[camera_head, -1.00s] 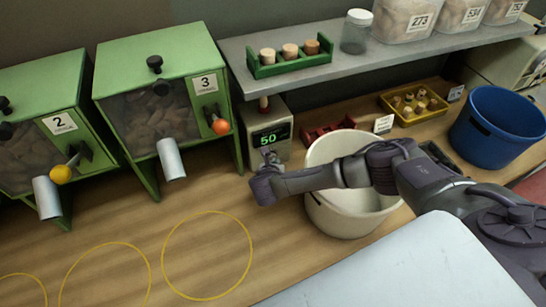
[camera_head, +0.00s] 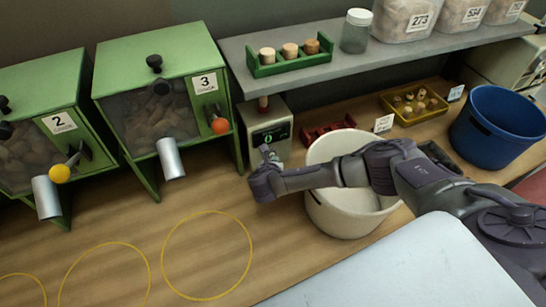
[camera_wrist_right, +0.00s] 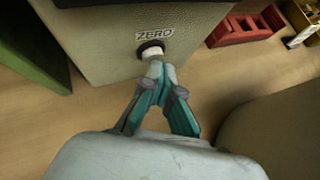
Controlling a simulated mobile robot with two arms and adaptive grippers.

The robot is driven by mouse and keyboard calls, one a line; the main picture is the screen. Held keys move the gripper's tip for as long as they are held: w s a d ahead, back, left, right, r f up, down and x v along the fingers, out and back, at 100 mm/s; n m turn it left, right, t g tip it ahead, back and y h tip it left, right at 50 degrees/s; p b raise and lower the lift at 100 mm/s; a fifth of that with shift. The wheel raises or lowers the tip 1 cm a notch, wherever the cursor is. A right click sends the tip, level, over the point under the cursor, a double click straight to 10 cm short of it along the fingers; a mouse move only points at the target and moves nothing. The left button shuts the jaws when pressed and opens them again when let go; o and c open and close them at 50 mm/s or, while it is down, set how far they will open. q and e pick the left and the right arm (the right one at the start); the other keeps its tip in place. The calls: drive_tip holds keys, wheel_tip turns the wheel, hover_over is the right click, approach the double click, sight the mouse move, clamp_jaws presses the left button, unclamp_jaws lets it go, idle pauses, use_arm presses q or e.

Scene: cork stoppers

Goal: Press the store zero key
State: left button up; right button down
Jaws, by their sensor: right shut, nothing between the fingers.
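The counter unit (camera_head: 268,118) is a beige box with a dark display at the back of the bench, beside green bin 3. Its display shows a green 0. In the right wrist view the box (camera_wrist_right: 120,40) carries a ZERO label above a round key (camera_wrist_right: 152,50) with a dark surround. My right gripper (camera_wrist_right: 156,72) is shut and empty, its fingertips at the key and seemingly touching it, covering its lower part. In the head view the right gripper (camera_head: 266,158) is just in front of the box. My left gripper is not in view.
A white bucket (camera_head: 345,215) stands under my right arm. Green bins 2 (camera_head: 30,85) and 3 (camera_head: 150,60) stand at left. A shelf (camera_head: 300,75) overhangs the box. Red rack (camera_head: 328,130) and blue bucket (camera_head: 500,125) are at right. The front left bench is clear.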

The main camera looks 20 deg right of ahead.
drive_tip(key=shift+r, duration=0.1)
idle(0.3)
drive_tip(key=shift+s+p, duration=0.15)
drive_tip(key=shift+p, duration=0.2)
drive_tip(key=shift+s+p, duration=0.45)
drive_tip(key=shift+s, duration=0.15)
drive_tip(key=shift+s, duration=0.1)
drive_tip(key=shift+s, duration=0.3)
drive_tip(key=shift+s+a, duration=0.15)
drive_tip(key=shift+s, duration=2)
